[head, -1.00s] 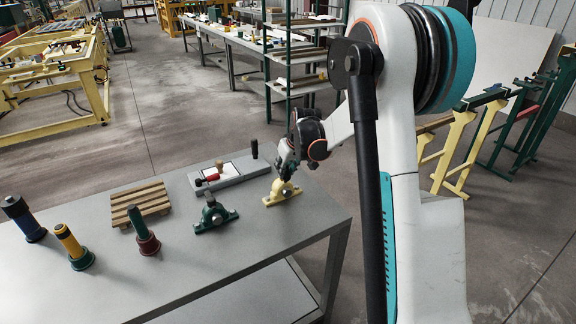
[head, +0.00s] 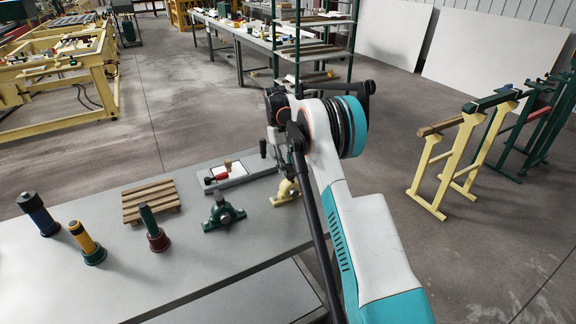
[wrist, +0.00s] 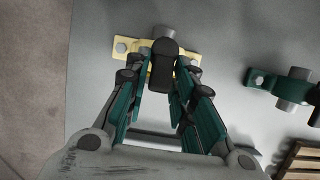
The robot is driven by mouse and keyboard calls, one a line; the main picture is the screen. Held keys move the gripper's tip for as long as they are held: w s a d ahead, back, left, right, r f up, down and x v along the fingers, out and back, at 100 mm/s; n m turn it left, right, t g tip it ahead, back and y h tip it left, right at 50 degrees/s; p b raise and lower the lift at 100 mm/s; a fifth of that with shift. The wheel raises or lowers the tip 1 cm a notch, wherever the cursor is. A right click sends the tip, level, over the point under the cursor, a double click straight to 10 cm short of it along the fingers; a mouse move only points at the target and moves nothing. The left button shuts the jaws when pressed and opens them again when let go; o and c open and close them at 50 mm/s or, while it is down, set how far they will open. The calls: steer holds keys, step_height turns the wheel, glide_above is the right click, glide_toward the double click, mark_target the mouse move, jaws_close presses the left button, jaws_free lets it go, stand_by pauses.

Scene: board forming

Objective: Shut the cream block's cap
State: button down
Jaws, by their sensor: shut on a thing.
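The cream block (head: 284,192) stands on the grey table near its right end, partly behind my arm. In the wrist view its cream base (wrist: 127,49) spans left to right, with a bolt at each end and a grey round shaft end at the top. My gripper (wrist: 162,84) is over the block, its fingers closed around a dark rounded grip (wrist: 163,60) in front of the block. The grip hides the middle of the block. How far the cap stands open or shut cannot be told.
A green block (head: 221,214) stands left of the cream one; it also shows in the wrist view (wrist: 257,80). A wooden pallet (head: 150,201), a clamp board (head: 240,178) and several coloured posts (head: 86,243) share the table (head: 190,265). The table's front is clear.

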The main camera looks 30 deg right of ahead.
steer(key=shift+w+f+g, duration=0.2)
steer(key=shift+f+g, duration=0.1)
steer(key=shift+g, duration=0.2)
steer(key=shift+f, duration=0.1)
stand_by(0.3)
steer(key=c, duration=1.5)
jaws_free()
steer(key=shift+w, duration=0.1)
steer(key=shift+v, duration=3.75)
steer(key=shift+w, duration=0.1)
